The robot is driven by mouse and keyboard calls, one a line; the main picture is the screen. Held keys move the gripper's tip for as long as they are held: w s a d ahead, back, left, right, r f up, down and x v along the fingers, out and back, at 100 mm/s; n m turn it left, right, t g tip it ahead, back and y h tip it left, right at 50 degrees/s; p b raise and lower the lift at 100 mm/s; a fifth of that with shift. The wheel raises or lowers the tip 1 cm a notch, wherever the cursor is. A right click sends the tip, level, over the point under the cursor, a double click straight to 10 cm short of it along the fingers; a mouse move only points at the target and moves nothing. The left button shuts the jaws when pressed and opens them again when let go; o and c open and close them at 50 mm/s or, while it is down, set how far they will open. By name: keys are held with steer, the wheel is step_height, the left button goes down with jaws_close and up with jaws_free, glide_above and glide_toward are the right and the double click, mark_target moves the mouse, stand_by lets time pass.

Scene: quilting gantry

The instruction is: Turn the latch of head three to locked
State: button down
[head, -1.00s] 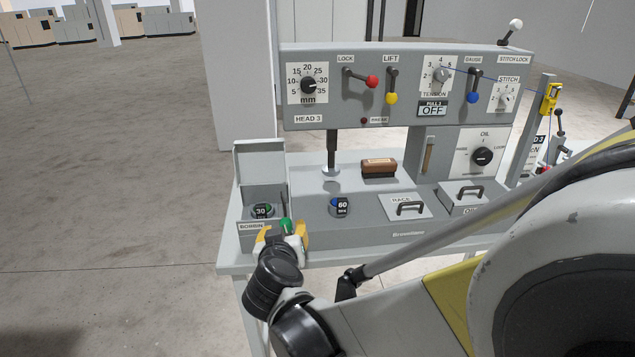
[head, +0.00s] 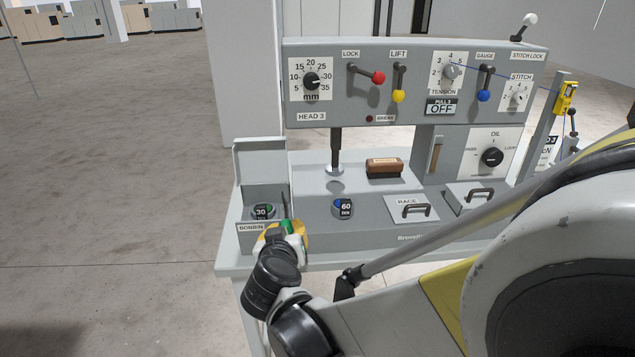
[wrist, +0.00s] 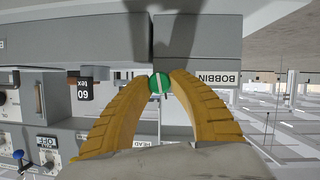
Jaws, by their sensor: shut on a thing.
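My gripper (head: 288,228) is at the front of the head 3 machine, by the BOBBIN label (head: 251,227). In the wrist view its two yellow fingers (wrist: 160,78) are shut on a small round green knob (wrist: 160,84) with a white stripe. The knob shows partly between the fingers in the head view (head: 288,226). I cannot tell how it is fixed to the machine. On the upper panel, the LOCK lever (head: 365,72) slants down right to its red ball. The HEAD 3 label (head: 311,116) is below the mm dial.
The bobbin box (head: 261,160) stands with its grey lid raised, close behind my gripper. Open floor lies left.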

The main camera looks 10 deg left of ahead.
steer(key=n+h+b, duration=0.1)
steer(key=n+h, duration=0.1)
steer(key=n, duration=0.1)
steer(key=shift+a+t, duration=0.2)
steer(key=shift+t, duration=0.2)
steer(key=n+t+h, duration=0.1)
steer(key=n, duration=0.1)
steer(key=shift+f+n, duration=0.1)
steer(key=shift+n, duration=0.2)
steer(key=n+t+h, duration=0.1)
steer(key=n, duration=0.1)
steer(key=shift+n, duration=0.4)
steer(key=shift+n+t+h, duration=0.5)
steer(key=shift+n+t, duration=0.3)
steer(key=shift+n, duration=1)
steer(key=c, duration=1.2)
jaws_free()
steer(key=shift+f, duration=0.1)
